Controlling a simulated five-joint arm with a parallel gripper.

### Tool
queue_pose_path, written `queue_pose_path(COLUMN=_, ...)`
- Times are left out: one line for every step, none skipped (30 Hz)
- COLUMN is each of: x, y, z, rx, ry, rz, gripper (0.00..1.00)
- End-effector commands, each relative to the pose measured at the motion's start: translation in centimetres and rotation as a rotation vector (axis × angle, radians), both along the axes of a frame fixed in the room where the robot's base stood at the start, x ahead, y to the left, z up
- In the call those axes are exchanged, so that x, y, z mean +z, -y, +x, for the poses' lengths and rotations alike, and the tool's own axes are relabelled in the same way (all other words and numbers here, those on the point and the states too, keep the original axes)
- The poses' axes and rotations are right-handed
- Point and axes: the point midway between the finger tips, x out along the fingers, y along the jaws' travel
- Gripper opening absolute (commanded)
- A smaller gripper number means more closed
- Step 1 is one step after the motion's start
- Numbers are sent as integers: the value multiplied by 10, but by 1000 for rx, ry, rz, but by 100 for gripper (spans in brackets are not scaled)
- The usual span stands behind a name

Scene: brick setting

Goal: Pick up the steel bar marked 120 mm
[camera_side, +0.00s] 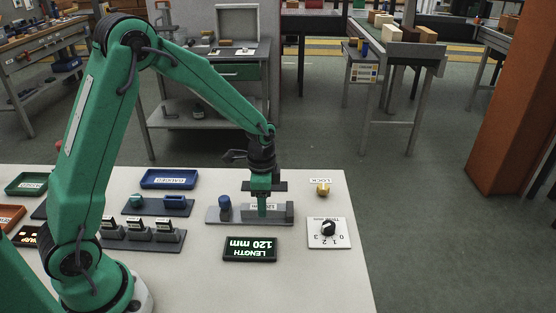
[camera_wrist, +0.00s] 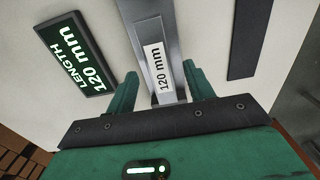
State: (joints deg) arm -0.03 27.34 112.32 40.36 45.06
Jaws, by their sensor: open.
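The steel bar (camera_wrist: 154,62) bears a white label reading 120 mm in the wrist view. My gripper (camera_side: 262,212) points down over the fixture and hides most of the bar in the side view. In the wrist view my gripper (camera_wrist: 160,76) is open, with one green finger on each side of the labelled bar. Gaps show between fingers and bar; I cannot tell the fingertip height exactly.
A black display (camera_side: 250,248) reading LENGTH 120 mm lies in front of the fixture. A dial plate (camera_side: 316,240) and a yellow LOCK knob (camera_side: 323,189) are to the right. A blue tray (camera_side: 169,179) and a dark rack (camera_side: 155,208) with blue-green pieces are to the left.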

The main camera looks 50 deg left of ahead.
Motion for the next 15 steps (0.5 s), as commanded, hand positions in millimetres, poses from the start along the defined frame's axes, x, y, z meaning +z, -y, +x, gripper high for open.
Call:
queue_pose_path(x=-7, y=1, z=-1, rx=0, ry=-3, rz=0, gripper=53)
queue_pose_path(x=-10, y=1, z=0, rx=0, ry=-3, rz=0, gripper=53)
queue_pose_path(x=-14, y=0, z=-1, rx=0, ry=-4, rz=0, gripper=53)
queue_pose_path(x=-17, y=0, z=-1, rx=0, ry=-3, rz=0, gripper=53)
queue_pose_path(x=-19, y=0, z=0, rx=0, ry=-3, rz=0, gripper=53)
queue_pose_path(x=-21, y=0, z=0, rx=0, ry=-1, rz=0, gripper=53)
queue_pose_path(x=-23, y=0, z=0, rx=0, ry=-1, rz=0, gripper=53)
queue_pose_path(x=-24, y=0, z=0, rx=0, ry=-1, rz=0, gripper=53)
queue_pose_path(x=-25, y=0, z=0, rx=0, ry=-1, rz=0, gripper=53)
queue_pose_path(x=-25, y=0, z=0, rx=0, ry=-1, rz=0, gripper=53)
queue_pose_path(x=-25, y=0, z=0, rx=0, ry=0, rz=0, gripper=53)
queue_pose_path(x=-25, y=0, z=0, rx=0, ry=0, rz=0, gripper=53)
queue_pose_path(x=-25, y=0, z=0, rx=0, ry=0, rz=0, gripper=53)
queue_pose_path(x=-25, y=0, z=0, rx=0, ry=0, rz=0, gripper=53)
queue_pose_path(x=-25, y=0, z=0, rx=0, ry=0, rz=0, gripper=53)
